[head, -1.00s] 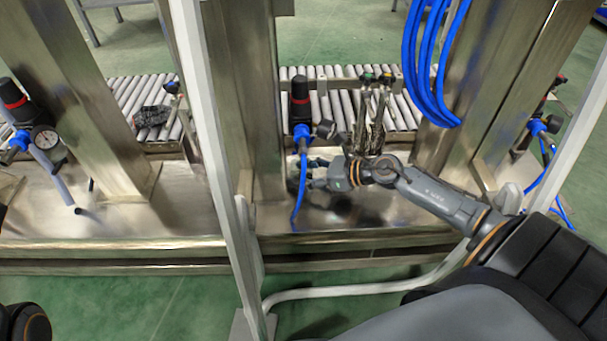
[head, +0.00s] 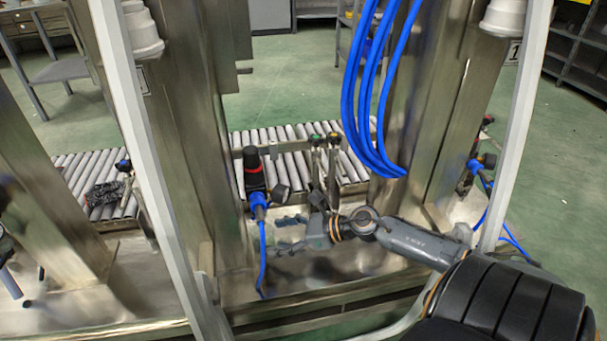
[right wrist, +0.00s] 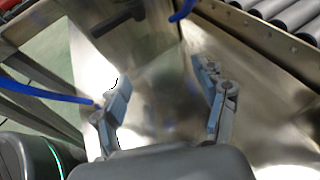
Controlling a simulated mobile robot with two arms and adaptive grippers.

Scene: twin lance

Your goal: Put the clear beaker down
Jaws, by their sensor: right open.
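My right gripper (head: 288,234) reaches in from the right over the steel ledge (head: 350,262), its fingers pointing left beside the blue hose. In the right wrist view the right gripper (right wrist: 165,100) is open, with two blue-grey fingers spread wide and only shiny steel visible between them. I cannot make out the clear beaker in either current view; its transparency or the glare on the steel may hide it. My left gripper is not in view.
A black and red regulator (head: 254,175) with a blue hose (head: 262,255) stands close by the right gripper. A roller conveyor (head: 300,150) runs behind. Steel columns (head: 405,100) and looped blue hoses (head: 365,90) flank the ledge. A pale frame post (head: 140,140) crosses the left.

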